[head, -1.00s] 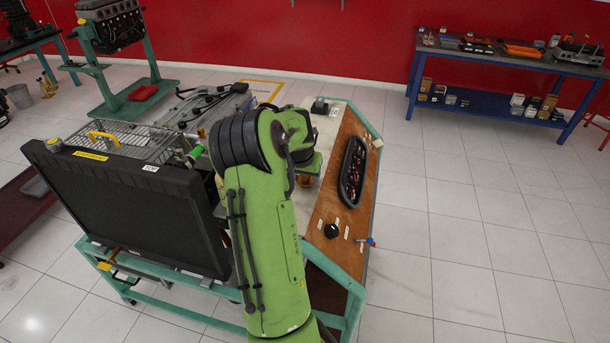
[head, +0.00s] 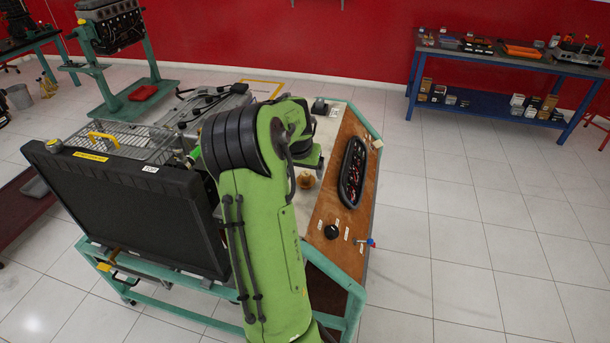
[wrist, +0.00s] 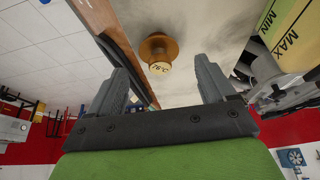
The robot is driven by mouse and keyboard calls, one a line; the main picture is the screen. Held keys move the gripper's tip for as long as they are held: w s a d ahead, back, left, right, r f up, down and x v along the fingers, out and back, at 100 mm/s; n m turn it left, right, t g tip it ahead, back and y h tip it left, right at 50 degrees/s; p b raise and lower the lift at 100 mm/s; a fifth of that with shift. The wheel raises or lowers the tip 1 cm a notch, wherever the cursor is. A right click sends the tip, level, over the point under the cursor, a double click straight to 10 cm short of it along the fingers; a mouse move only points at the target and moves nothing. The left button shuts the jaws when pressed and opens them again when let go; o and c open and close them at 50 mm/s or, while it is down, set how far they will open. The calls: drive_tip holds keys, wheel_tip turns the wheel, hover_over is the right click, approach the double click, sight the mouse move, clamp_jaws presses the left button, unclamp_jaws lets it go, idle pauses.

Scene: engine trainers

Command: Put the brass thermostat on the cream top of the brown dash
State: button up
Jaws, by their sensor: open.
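The brass thermostat (head: 306,181) stands on the cream top (head: 297,205) of the brown dash (head: 326,205), beside my arm in the head view. In the wrist view the thermostat (wrist: 159,52) shows a pale face marked 76°C and rests on the cream surface (wrist: 185,88). My gripper (wrist: 160,80) is open and empty in the wrist view, its two grey fingers apart. The thermostat is beyond the fingertips and clear of both. In the head view my arm hides the gripper fingers.
An oval gauge cluster (head: 353,172) and a black knob (head: 331,231) sit on the dash's brown face. A black radiator (head: 125,205) stands left of my arm. A marked MIN/MAX reservoir (wrist: 291,35) is at the wrist view's right. Open floor lies right of the dash.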

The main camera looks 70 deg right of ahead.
drive_tip(key=w+v, duration=0.1)
drive_tip(key=v, duration=0.7)
drive_tip(key=w+a+r+n+t+y, duration=0.1)
drive_tip(key=w+a+r+n, duration=0.1)
drive_tip(key=a, duration=0.5)
drive_tip(key=w+a+r+n+t+y, duration=0.1)
drive_tip(key=w+a+r+n, duration=0.15)
drive_tip(key=a, duration=0.55)
drive_tip(key=w+a+r+n+t+y, duration=0.1)
drive_tip(key=w+a+n+t, duration=0.1)
drive_tip(key=a, duration=0.5)
drive_tip(key=s+a+n, duration=0.5)
drive_tip(key=a, duration=0.5)
drive_tip(key=s+a+f+n+y, duration=0.1)
drive_tip(key=s+a+n, duration=0.3)
drive_tip(key=a, duration=0.7)
drive_tip(key=shift+s+n+t+y, duration=0.3)
drive_tip(key=shift+s+n+t, duration=0.1)
drive_tip(key=shift+s, duration=0.15)
drive_tip(key=shift+d+f, duration=0.1)
